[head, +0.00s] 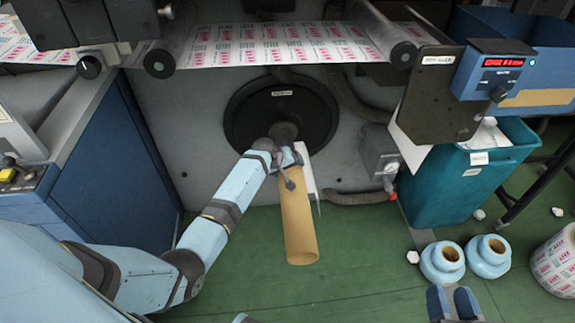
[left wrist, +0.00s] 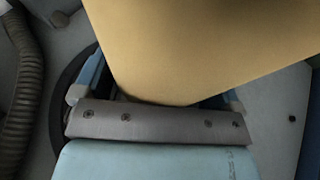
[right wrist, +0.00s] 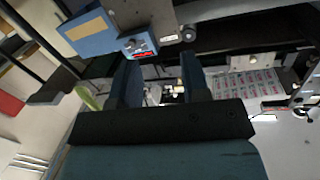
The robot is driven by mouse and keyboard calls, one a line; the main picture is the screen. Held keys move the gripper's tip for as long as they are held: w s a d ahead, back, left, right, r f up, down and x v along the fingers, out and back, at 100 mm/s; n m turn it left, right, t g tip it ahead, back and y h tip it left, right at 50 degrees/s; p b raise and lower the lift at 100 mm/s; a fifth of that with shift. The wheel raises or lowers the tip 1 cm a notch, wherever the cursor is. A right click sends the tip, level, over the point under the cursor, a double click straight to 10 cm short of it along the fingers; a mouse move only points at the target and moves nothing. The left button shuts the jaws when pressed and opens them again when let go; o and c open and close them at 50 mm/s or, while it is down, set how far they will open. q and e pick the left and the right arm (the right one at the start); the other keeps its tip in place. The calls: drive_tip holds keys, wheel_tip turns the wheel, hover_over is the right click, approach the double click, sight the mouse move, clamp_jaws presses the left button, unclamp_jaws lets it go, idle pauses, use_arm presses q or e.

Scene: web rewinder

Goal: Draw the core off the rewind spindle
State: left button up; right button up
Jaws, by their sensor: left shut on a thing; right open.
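The core (head: 300,225) is a long brown cardboard tube. It points out from the rewind spindle (head: 284,131), which stands at the middle of a round black disc (head: 262,110) on the grey machine wall. My left gripper (head: 287,166) is shut on the core near its spindle end and hides part of it. In the left wrist view the core (left wrist: 215,45) fills the space between the left gripper's fingers (left wrist: 160,92). I cannot tell how much of the core is around the spindle. My right gripper (head: 455,303) is open and empty, low at the right, away from the core.
Printed web (head: 275,45) runs over rollers above the disc. A teal bin (head: 450,185) stands to the right. Two light-blue rolls (head: 442,262) and a printed roll (head: 558,262) are on the green floor. A blue cabinet (head: 115,170) is at left. The floor around the core's free end is clear.

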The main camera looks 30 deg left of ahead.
use_arm(q)
drive_tip(key=shift+s+d+f+p, duration=0.15)
drive_tip(key=shift+s+f+p, duration=0.1)
drive_tip(key=shift+p, duration=0.1)
